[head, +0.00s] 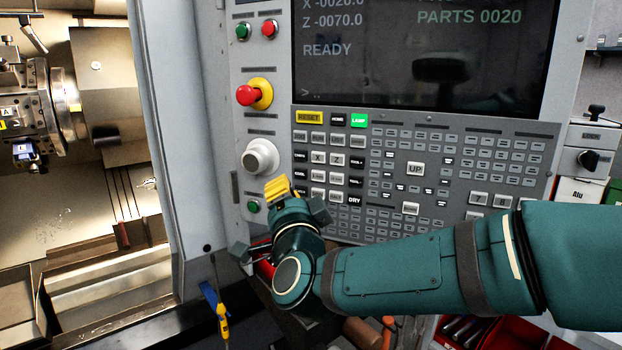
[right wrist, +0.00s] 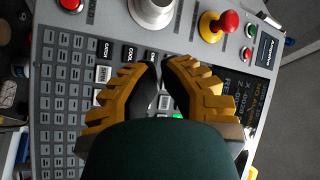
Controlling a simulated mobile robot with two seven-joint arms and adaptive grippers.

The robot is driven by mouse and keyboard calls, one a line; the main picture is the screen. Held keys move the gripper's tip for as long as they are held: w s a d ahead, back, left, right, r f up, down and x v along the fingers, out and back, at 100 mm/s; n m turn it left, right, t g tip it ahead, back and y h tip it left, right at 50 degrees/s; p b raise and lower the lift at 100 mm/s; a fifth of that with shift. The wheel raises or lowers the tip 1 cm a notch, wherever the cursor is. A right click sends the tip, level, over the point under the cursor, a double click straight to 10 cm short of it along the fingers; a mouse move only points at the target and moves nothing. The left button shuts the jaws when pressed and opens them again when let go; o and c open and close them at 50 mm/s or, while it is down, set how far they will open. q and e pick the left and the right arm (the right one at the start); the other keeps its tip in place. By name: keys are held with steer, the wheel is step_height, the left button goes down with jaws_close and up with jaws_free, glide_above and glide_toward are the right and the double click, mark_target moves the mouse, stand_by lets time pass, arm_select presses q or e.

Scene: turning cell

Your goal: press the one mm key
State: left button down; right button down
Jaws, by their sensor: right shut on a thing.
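The grey control panel (head: 450,218) carries many small keys in the head view. Most labels are too small to read, and I cannot pick out the one mm key. My right gripper (head: 280,190) is in front of the panel's lower left, below the round grey dial (head: 261,158), and it covers part of the key field. In the right wrist view its yellow fingers (right wrist: 160,66) come together at the tips over the panel, with keys (right wrist: 70,90) beside them. What is between them does not show, and I cannot tell whether they touch the panel. My left gripper is not in view.
A red emergency button (head: 248,95) on a yellow base sits above the dial. The screen (head: 420,60) reads READY, and a green LAMP key (head: 359,120) is lit below it. The lathe's open chamber (head: 70,215) is on the left.

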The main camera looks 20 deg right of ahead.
stand_by(0.3)
glide_toward(302, 164)
steer(key=w+a+r, duration=0.1)
steer(key=w, duration=0.2)
steer(key=shift+w+d+r, duration=0.1)
steer(key=shift+w+d, duration=0.3)
steer(key=shift+w, duration=0.3)
steer(key=shift+b, duration=0.3)
stand_by(0.8)
steer(key=shift+w+d, duration=0.2)
steer(key=shift+w+d+b, duration=0.1)
steer(key=shift+w+b, duration=0.05)
steer(key=shift+b, duration=0.15)
